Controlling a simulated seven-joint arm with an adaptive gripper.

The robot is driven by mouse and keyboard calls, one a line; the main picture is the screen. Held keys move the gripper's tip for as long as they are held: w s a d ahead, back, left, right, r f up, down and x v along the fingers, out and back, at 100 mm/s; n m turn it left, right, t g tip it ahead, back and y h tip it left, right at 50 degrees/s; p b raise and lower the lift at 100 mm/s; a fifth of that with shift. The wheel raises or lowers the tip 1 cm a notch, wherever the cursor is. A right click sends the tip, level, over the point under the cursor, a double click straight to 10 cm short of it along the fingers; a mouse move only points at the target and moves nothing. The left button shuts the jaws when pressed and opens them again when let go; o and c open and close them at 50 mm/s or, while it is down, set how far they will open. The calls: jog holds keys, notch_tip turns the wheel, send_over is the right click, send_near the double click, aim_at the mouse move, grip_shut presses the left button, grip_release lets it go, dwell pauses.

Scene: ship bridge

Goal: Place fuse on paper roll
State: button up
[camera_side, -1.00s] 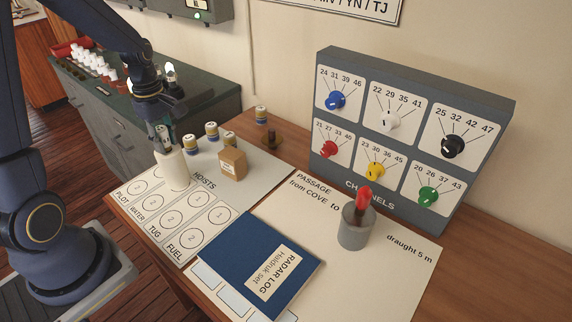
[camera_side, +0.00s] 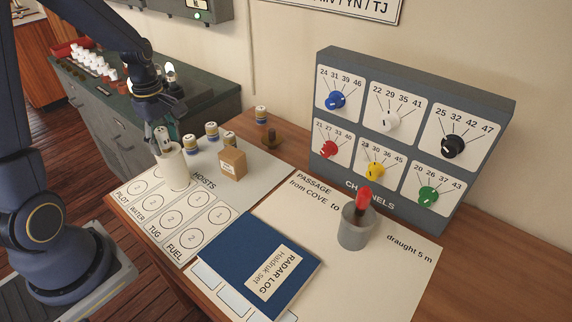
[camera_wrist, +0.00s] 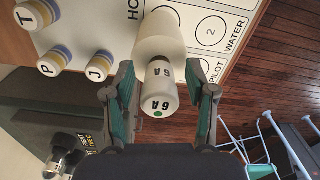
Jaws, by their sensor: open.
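The paper roll (camera_side: 174,170) is a white cylinder standing upright on the hoists chart, at the left of the side view. It also shows in the wrist view (camera_wrist: 160,38). The fuse (camera_wrist: 161,92), a white cylinder marked 6A with a green dot on its end, appears to stand on top of the roll. My gripper (camera_wrist: 166,84) is open, with one finger on each side of the fuse and gaps visible between. In the side view my gripper (camera_side: 160,136) is right above the roll and largely hides the fuse.
Several banded, lettered cylinders (camera_side: 211,130) and a small cardboard box (camera_side: 232,163) stand close behind and right of the roll. A blue radar log (camera_side: 258,265), a grey cup (camera_side: 355,232) with a red-handled item, and the channels panel (camera_side: 405,130) are further right.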

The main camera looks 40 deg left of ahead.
aim_at(161, 130)
notch_tip(161, 130, up, 11)
jog(key=shift+r, duration=0.1)
jog(key=shift+d+r, duration=0.1)
jog(key=shift+r, duration=0.2)
jog(key=s+d+r+m+t, duration=0.2)
jog(key=s+d+m, duration=0.2)
jog(key=d+m, duration=0.3)
jog(key=s+d+r+m+t, duration=0.2)
jog(key=s+d+m, duration=0.3)
jog(key=m, duration=0.8)
jog(key=d+t, duration=0.1)
jog(key=d, duration=0.2)
jog(key=shift+s+d+t, duration=0.25)
jog(key=shift+t, duration=0.05)
